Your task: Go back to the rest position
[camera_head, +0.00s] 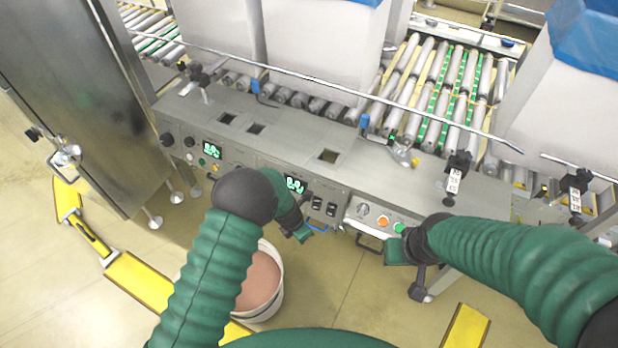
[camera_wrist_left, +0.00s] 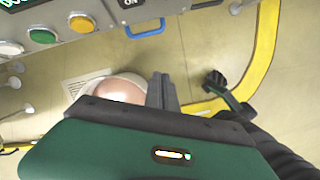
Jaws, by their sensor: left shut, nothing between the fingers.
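My left gripper (camera_head: 303,235) hangs in front of the control panel's lower edge, close to a blue handle (camera_head: 319,229). In the left wrist view its fingers (camera_wrist_left: 162,92) are together, with nothing between them. My right gripper (camera_head: 419,284) is below the panel's right part, in front of the machine's leg. It is small and dark, and its fingers cannot be made out. Both arms wear green ribbed sleeves and are bent forward over the floor.
The grey control panel (camera_head: 240,160) with knobs and buttons runs along the front of the roller conveyor (camera_head: 455,85). A white bucket (camera_head: 272,300) stands on the floor below my left arm. A steel cabinet (camera_head: 75,75) stands at left. Yellow strips (camera_head: 140,280) mark the floor.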

